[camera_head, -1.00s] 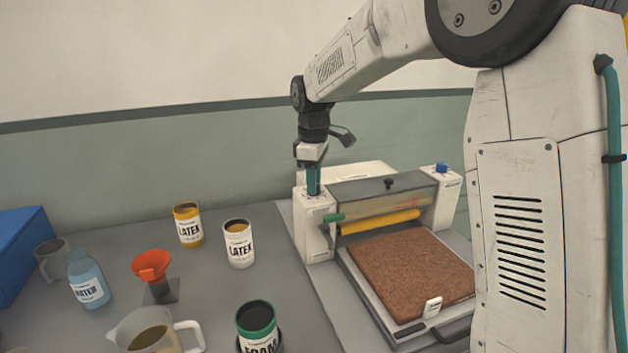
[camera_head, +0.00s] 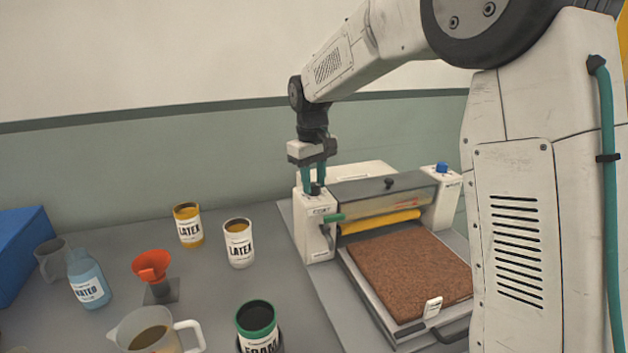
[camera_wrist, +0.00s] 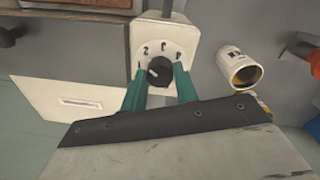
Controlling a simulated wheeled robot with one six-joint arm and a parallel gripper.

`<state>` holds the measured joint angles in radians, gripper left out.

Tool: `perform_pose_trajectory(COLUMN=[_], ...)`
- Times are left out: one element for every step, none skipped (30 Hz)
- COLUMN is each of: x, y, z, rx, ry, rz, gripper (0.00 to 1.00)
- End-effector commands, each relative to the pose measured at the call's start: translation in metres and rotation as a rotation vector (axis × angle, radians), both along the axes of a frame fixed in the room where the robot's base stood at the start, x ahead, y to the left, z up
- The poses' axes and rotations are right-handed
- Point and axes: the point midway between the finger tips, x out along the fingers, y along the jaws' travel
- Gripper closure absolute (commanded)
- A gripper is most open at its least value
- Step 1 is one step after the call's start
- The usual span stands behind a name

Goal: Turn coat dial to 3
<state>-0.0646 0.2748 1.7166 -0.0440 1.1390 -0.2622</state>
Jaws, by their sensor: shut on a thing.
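The coat dial is a small black knob on top of the machine's left housing (camera_head: 315,228), which is labelled COAT. In the wrist view the coat dial (camera_wrist: 159,71) shows a pale pointer mark towards its left side. My gripper (camera_head: 314,188) points straight down over the housing. Its two teal fingers are shut on the dial, one on each side, as the wrist view also shows.
A brown slab (camera_head: 410,268) lies on the machine's bed in front of a yellow roller (camera_head: 380,221). A blue knob (camera_head: 441,168) tops the right housing. Latex cans (camera_head: 238,243), an orange funnel (camera_head: 152,266) and a jug (camera_head: 148,333) stand on the left.

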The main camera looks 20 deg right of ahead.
Motion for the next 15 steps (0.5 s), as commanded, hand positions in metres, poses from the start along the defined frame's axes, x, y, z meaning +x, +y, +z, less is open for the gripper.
perform_pose_trajectory(x=[0.0002, 0.0002, 0.0002, 0.0003, 0.0004, 0.0005, 0.0006, 0.0006, 0.0007, 0.0008, 0.0009, 0.0009, 0.0009, 0.001, 0.001], y=[0.0002, 0.0002, 0.0002, 0.0002, 0.0003, 0.0003, 0.0003, 0.0003, 0.0004, 0.0004, 0.0004, 0.0004, 0.0004, 0.0005, 0.0005], z=[0.0, 0.0, 0.0, 0.0, 0.0, 0.0001, 0.0001, 0.0001, 0.0001, 0.0001, 0.0002, 0.0002, 0.0002, 0.0003, 0.0003], rx=[0.0, 0.0, 0.0, 0.0, 0.0, 0.0, 0.0, 0.0, -0.001, -0.001, -0.001, -0.001, -0.001, -0.001, -0.001], ry=[0.0, 0.0, 0.001, 0.0, 0.0, 0.0, -0.001, -0.001, -0.001, -0.001, -0.001, -0.002, -0.001, -0.001, -0.001], rz=[-0.041, -0.07, -0.107, -0.136, -0.165, -0.202, -0.231, -0.259, -0.297, -0.326, -0.354, -0.392, -0.42, -0.449, -0.486], gripper=[0.93, 0.93, 0.93, 0.93, 0.93, 0.93, 0.93, 0.93, 0.93, 0.93, 0.93, 0.93, 0.93, 0.93, 0.93])
